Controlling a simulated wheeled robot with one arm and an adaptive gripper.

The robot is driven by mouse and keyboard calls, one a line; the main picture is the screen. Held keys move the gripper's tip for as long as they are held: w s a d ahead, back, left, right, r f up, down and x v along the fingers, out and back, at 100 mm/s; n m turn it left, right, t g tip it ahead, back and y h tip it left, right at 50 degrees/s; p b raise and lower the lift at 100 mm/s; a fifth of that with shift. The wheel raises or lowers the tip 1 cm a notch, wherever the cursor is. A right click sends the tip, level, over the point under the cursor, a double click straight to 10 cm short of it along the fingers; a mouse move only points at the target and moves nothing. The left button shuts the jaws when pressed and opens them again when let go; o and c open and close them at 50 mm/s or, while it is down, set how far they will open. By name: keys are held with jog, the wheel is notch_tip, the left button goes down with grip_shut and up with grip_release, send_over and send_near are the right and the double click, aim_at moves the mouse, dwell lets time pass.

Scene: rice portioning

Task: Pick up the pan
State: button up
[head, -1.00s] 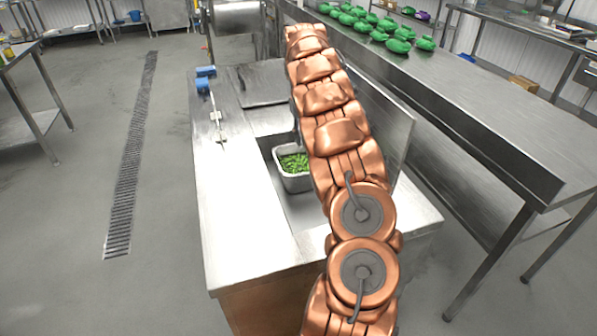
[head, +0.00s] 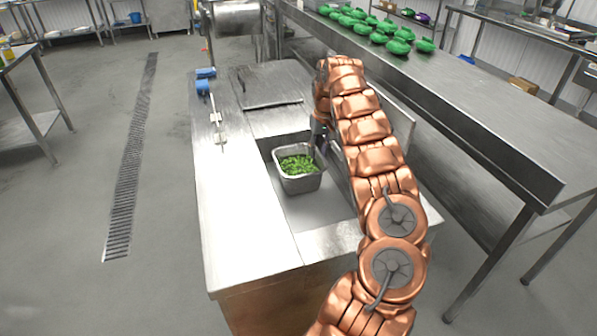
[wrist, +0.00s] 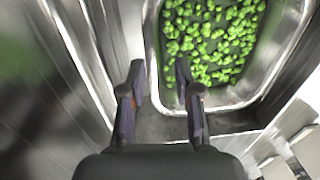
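The pan (head: 299,182) is a small steel container with green pieces of food in it. It stands in a recess of the steel counter in the head view. In the wrist view the pan's rim (wrist: 232,104) runs across the upper right. My gripper (wrist: 158,75) is open there, with one finger over the inside of the pan and the other outside its left wall. The wall lies between the fingers, and I cannot tell whether they touch it. In the head view my arm hides most of the gripper.
The steel counter (head: 240,225) has a raised lid to the right of the pan. Blue items (head: 204,80) lie at its far left. A long steel table (head: 480,105) with several green bundles (head: 397,46) stands at the right.

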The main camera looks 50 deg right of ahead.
aim_at(317, 167)
jog(key=shift+w+a+f+p, duration=0.15)
jog(key=shift+f+p, duration=0.5)
jog(key=shift+f, duration=1.95)
jog(key=shift+c, duration=0.3)
grip_shut()
